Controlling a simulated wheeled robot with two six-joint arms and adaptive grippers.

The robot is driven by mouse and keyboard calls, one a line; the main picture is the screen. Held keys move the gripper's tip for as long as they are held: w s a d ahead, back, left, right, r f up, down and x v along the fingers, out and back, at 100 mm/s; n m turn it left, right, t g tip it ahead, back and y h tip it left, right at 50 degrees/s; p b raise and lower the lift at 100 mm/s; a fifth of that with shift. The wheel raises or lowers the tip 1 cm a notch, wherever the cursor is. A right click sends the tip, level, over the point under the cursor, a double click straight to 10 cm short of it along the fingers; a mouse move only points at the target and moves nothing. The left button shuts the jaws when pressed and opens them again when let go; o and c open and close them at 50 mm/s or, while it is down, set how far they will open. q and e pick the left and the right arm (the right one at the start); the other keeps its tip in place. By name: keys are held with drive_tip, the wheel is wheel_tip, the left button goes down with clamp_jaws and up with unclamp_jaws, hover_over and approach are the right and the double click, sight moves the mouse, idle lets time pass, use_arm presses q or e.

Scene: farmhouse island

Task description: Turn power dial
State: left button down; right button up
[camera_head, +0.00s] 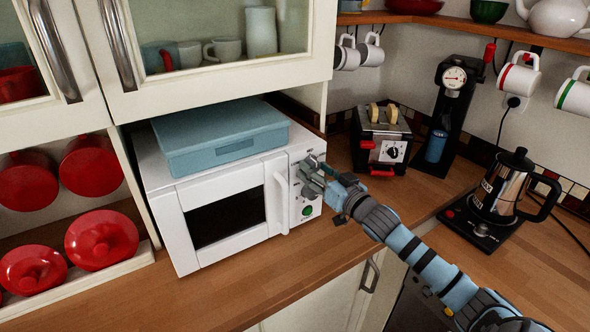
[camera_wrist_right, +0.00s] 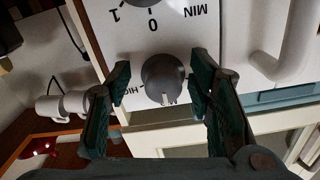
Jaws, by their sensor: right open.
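The white microwave (camera_head: 168,205) stands on the wooden counter, with its control panel at the right of its front. In the right wrist view, a round grey power dial (camera_wrist_right: 165,78) sits on the white panel, with a printed HIGH label partly visible beside it. My right gripper (camera_head: 308,174) is at the upper part of the panel and hides the dial in the head view. In the right wrist view, my right gripper (camera_wrist_right: 161,70) is open, its dark green fingers on either side of the dial with visible gaps. My left gripper is not in view.
A second dial (camera_wrist_right: 150,4) marked 0 and MIN is beside the power dial. The microwave's door handle (camera_head: 282,201) stands close to the gripper. A blue box (camera_head: 222,137) lies on the microwave. A toaster (camera_head: 382,138) and a kettle (camera_head: 500,190) stand to the right.

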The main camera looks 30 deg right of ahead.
drive_tip(key=shift+d+r, duration=0.1)
drive_tip(key=shift+s+r, duration=0.35)
drive_tip(key=shift+s, duration=0.1)
drive_tip(key=shift+s+r, duration=0.1)
drive_tip(key=shift+s, duration=0.05)
drive_tip(key=shift+c, duration=2.3)
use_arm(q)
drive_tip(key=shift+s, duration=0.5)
use_arm(e)
drive_tip(key=shift+w, duration=0.2)
clamp_jaws()
